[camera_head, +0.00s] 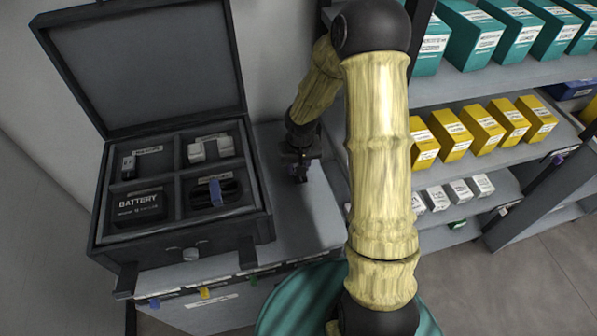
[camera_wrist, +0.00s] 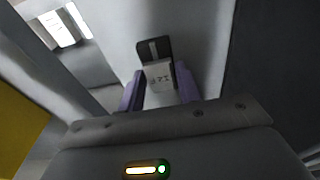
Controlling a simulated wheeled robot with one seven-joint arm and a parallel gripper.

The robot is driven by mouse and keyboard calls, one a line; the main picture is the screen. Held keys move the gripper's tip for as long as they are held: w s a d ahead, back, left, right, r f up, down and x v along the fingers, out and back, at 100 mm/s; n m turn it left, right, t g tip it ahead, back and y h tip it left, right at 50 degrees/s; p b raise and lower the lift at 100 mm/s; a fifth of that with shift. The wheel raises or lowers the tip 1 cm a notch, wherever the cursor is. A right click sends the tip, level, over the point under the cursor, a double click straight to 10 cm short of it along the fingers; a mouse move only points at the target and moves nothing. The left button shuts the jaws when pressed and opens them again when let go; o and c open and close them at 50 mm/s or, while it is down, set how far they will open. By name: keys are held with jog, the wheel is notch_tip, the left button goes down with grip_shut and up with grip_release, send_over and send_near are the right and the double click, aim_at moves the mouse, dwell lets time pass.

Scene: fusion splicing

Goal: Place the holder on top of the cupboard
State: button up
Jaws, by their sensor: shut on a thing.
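The holder (camera_wrist: 158,76) is a small light-grey piece with dark print and a black clip-like end. In the wrist view it sits between the purple fingers of my gripper (camera_wrist: 159,92), which is shut on it. In the head view my gripper (camera_head: 299,168) is small and dark, low at the cupboard top; the holder cannot be made out there. The cupboard (camera_head: 297,218) has a grey flat top, with bare room right of an open black case. I cannot tell whether the holder touches the top.
The open black case (camera_head: 240,228) has compartments with a battery (camera_head: 138,207), a white part (camera_head: 212,148) and a dark coil (camera_head: 213,195). Shelves with teal boxes (camera_head: 488,45) and yellow boxes (camera_head: 482,126) stand at right. A teal round object (camera_head: 290,305) is in front.

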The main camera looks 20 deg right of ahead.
jog(key=shift+f, duration=1.5)
jog(key=shift+f+b, duration=0.2)
jog(key=shift+b, duration=0.1)
jog(key=o, duration=1)
jog(key=shift+o, duration=0.2)
jog(key=shift+r, duration=0.15)
notch_tip(320, 180, up, 12)
jog(key=s+p, duration=0.1)
jog(key=shift+s+p, duration=0.25)
jog(key=shift+p, duration=0.1)
